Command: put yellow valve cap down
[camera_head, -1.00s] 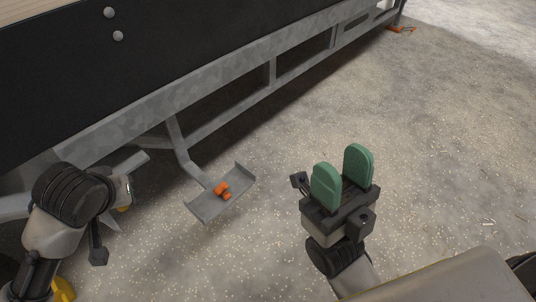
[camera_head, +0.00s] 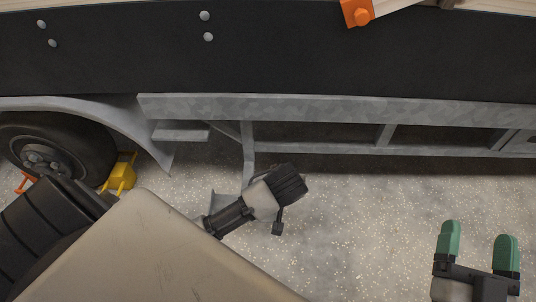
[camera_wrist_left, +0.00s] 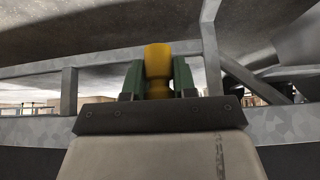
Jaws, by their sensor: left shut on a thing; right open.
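The yellow valve cap (camera_wrist_left: 157,59) shows in the left wrist view, upright between the green fingers of my left gripper (camera_wrist_left: 158,75), which is shut on it. In the head view my left wrist (camera_head: 279,187) reaches toward the trailer's lower frame; its fingers and the cap are hidden there. My right gripper (camera_head: 477,245) is open and empty at the lower right of the head view, over the speckled floor.
The trailer's grey frame rail (camera_head: 330,108) runs across the head view under a black side panel (camera_head: 290,50). A tyre (camera_head: 90,150) and a yellow wheel chock (camera_head: 120,174) are at left. Floor at right is clear.

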